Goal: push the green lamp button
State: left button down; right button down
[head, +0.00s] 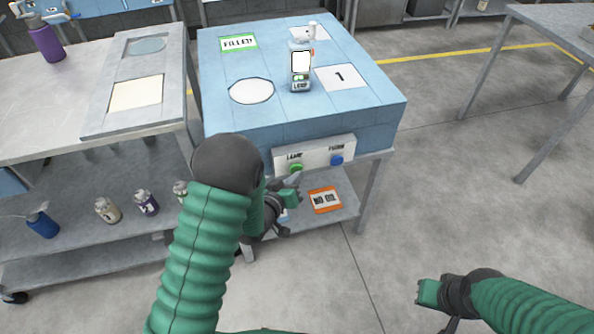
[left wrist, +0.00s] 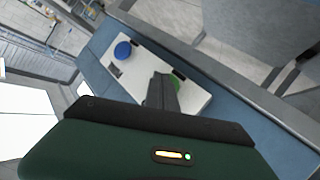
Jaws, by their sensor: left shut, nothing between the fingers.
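The green lamp button (head: 296,168) is on a white panel (head: 325,155) on the front of the blue bench, under the word LAMP. My left gripper (head: 293,178) is shut and empty, its fingertips just below and very close to the button.
A blue button (head: 336,160) sits right of the green one. On the blue bench top (head: 225,75) stands a small device (head: 301,60) labelled LAMP. A shelf below holds an orange-edged NO OIL sign (head: 325,199). A grey table (head: 60,100) stands at the left.

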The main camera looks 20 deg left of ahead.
pick_arm(q)
jog(key=shift+r, duration=0.1)
dwell(0.5)
jog(key=shift+s+d, duration=0.25)
jog(key=shift+s, duration=0.1)
jog(key=shift+s+d, duration=0.55)
jog(key=shift+s, duration=0.3)
jog(key=shift+s+d, duration=0.55)
jog(key=shift+s, duration=0.25)
jog(key=shift+s+d, duration=0.55)
jog(key=shift+s, duration=0.3)
